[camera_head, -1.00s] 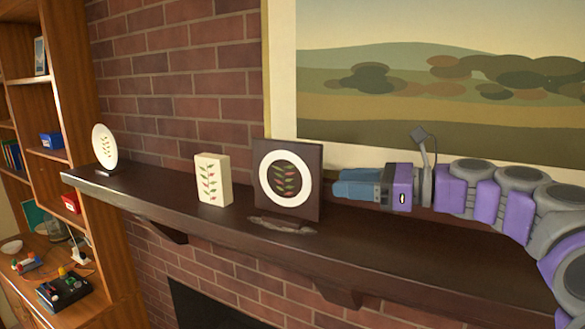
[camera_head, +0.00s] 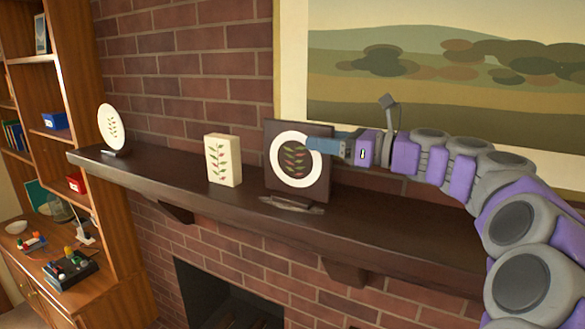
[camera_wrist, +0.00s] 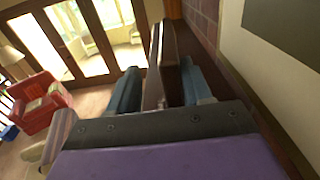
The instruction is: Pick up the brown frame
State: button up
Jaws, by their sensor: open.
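The brown frame (camera_head: 296,160) is a dark square panel with a white ring around a leaf picture, standing upright on a dark mantel shelf (camera_head: 400,235). My gripper (camera_head: 322,146) is at the frame's upper right side, and its blue fingers overlap the right edge in the head view. In the wrist view my open gripper (camera_wrist: 160,88) has one blue finger on each side of the frame (camera_wrist: 167,65), seen edge-on. A gap shows on the left finger's side; contact on the right cannot be told. The frame's upper right edge is partly hidden by the fingers.
A cream block with leaves (camera_head: 223,160) stands just left of the frame. A white oval plate on a stand (camera_head: 111,127) is at the shelf's left end. A brick wall (camera_head: 180,80) and a large landscape painting (camera_head: 430,75) are close behind. The shelf's right part is clear.

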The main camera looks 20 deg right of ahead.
aim_at(297, 163)
jog(key=w, duration=0.2)
jog(key=w+a, duration=0.1)
jog(key=w, duration=0.1)
jog(key=shift+w+f, duration=0.1)
jog(key=shift+a, duration=0.6)
jog(key=shift+c, duration=1.3)
jog(key=c, duration=0.3)
jog(key=shift+d, duration=0.8)
grip_shut()
jog(key=shift+a, duration=0.35)
